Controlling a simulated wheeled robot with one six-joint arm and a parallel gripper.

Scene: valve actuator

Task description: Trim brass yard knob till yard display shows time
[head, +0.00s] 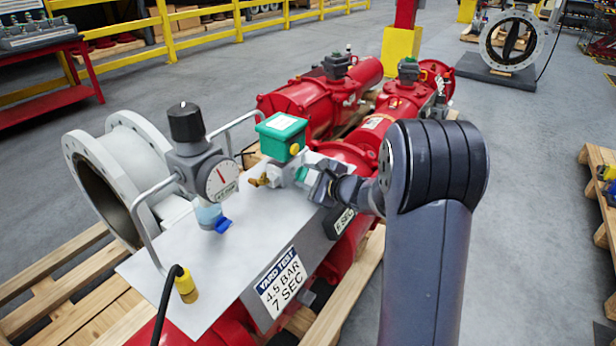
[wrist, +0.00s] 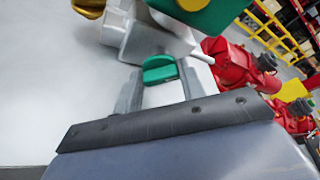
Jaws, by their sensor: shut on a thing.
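A brass fitting (head: 267,178), likely the brass yard knob, sits on the metal plate below a green-topped valve box (head: 282,133). A brass piece (wrist: 88,8) also shows at the wrist view's top left edge. My gripper (head: 314,180) reaches in from the right and is shut on a small green knob (wrist: 160,69), right of the brass fitting. The green knob also shows in the head view (head: 301,173). A black display (head: 343,221) on the plate's side is partly covered by my wrist; "SEC" shows, but its number is unclear.
A sign (head: 281,283) reads "YARD TEST 4.5 BAR 7 SEC". A regulator with a dial gauge (head: 222,179) and metal handles (head: 145,225) stand on the plate. Red actuators (head: 325,95) lie behind. Grey floor (head: 540,220) is clear at right, before a pallet (head: 598,190).

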